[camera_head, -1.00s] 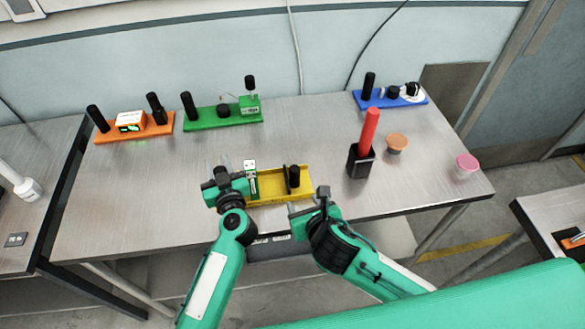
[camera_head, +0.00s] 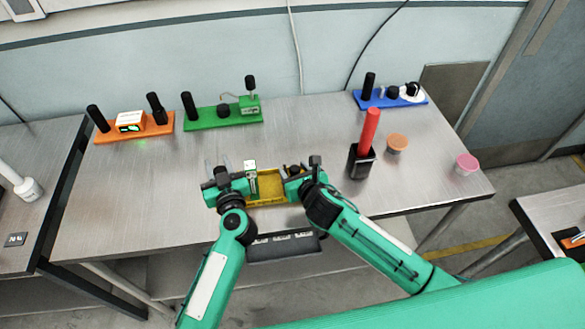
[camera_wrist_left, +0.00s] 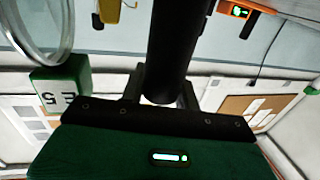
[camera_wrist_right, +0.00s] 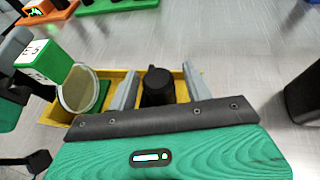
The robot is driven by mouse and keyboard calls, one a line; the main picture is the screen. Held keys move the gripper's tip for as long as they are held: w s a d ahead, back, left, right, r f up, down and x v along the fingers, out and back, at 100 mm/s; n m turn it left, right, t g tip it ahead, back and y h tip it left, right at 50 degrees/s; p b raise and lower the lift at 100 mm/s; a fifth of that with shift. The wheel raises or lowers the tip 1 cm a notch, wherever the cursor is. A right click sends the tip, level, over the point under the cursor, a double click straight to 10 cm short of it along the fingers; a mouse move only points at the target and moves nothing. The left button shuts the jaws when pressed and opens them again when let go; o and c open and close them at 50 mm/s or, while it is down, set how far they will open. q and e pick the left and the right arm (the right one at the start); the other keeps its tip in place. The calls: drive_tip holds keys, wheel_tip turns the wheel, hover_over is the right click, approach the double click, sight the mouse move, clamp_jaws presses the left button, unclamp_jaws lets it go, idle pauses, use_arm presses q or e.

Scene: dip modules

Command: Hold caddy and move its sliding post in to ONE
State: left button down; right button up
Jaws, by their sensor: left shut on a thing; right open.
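The yellow caddy (camera_head: 270,187) lies near the table's front edge, and its wall also shows in the right wrist view (camera_wrist_right: 55,110). My left gripper (camera_head: 226,178) is shut on the black post (camera_wrist_left: 170,50) at the caddy's left end. A green-and-white block (camera_head: 250,168) stands beside it, next to a clear round disc (camera_wrist_right: 80,88). My right gripper (camera_head: 294,172) is open over the caddy's right part. In the right wrist view its fingers (camera_wrist_right: 160,85) stand on either side of a black post (camera_wrist_right: 157,86); contact cannot be told. The word ONE is not readable.
A black holder with a red stick (camera_head: 362,165) stands to the right of the caddy. Orange (camera_head: 397,142) and pink (camera_head: 466,164) cups lie further right. Orange (camera_head: 160,128), green (camera_head: 205,120) and blue (camera_head: 385,101) modules stand along the back. The table's middle is clear.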

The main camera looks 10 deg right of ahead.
drive_tip(key=shift+w+a+f, duration=0.15)
drive_tip(key=shift+w+f, duration=0.1)
drive_tip(key=shift+w, duration=0.35)
clamp_jaws()
drive_tip(key=a, duration=0.5)
unclamp_jaws()
drive_tip(key=shift+d, duration=0.1)
drive_tip(key=v, duration=1.2)
drive_tip(key=shift+s+f, duration=0.1)
